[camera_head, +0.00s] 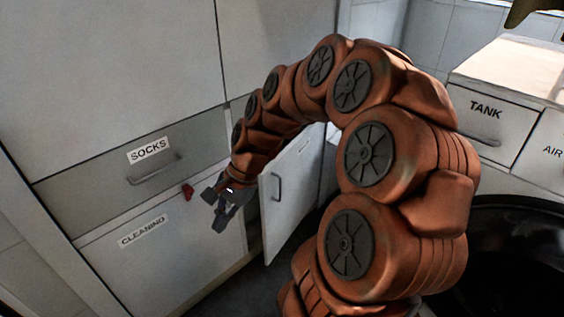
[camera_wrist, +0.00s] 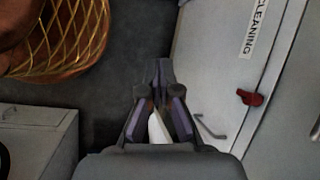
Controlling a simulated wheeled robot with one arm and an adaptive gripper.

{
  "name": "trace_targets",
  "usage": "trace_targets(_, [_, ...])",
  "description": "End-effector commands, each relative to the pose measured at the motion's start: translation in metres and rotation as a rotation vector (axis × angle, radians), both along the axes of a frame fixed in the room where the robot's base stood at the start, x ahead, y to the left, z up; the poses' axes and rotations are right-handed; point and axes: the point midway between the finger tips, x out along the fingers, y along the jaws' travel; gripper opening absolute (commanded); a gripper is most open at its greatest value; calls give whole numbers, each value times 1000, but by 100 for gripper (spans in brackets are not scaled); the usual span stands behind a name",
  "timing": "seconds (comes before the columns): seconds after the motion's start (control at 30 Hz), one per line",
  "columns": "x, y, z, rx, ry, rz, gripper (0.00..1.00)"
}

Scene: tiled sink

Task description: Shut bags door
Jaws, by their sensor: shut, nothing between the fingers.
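A white cabinet door (camera_head: 293,190) with a grey bar handle (camera_head: 276,187) stands swung open in the head view, below the drawers. No "bags" label is readable, and my arm hides part of this door. My gripper (camera_head: 220,219) is to the left of the door's handle, in front of the cabinet. In the wrist view my gripper (camera_wrist: 160,70) has its fingertips together, with nothing held. A thin white edge shows between the finger bases; I cannot tell whether it is the door.
The cabinet front carries a "SOCKS" drawer (camera_head: 130,160) and a "CLEANING" panel (camera_head: 150,250) with a red latch (camera_head: 188,190), also in the wrist view (camera_wrist: 250,97). A "TANK" drawer (camera_head: 490,122) is right.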

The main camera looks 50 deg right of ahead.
Motion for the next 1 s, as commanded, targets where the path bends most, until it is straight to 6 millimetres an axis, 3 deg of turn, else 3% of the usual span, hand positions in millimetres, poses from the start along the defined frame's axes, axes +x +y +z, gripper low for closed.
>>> trace_targets(0.1, [30,-64,9,98,-3,-338,0])
trace_targets(0.23, [44,-142,10,217,3,-706,0])
trace_targets(0.4, [33,-242,3,370,11,-1134,0])
trace_targets(0.5, [18,-287,-4,439,13,-1318,0])
trace_targets(0.6, [6,-315,-8,485,14,-1435,0])
trace_targets(0.7, [0,-328,-12,510,15,-1493,0])
trace_targets(1.0, [22,-324,-39,516,19,-1502,0])
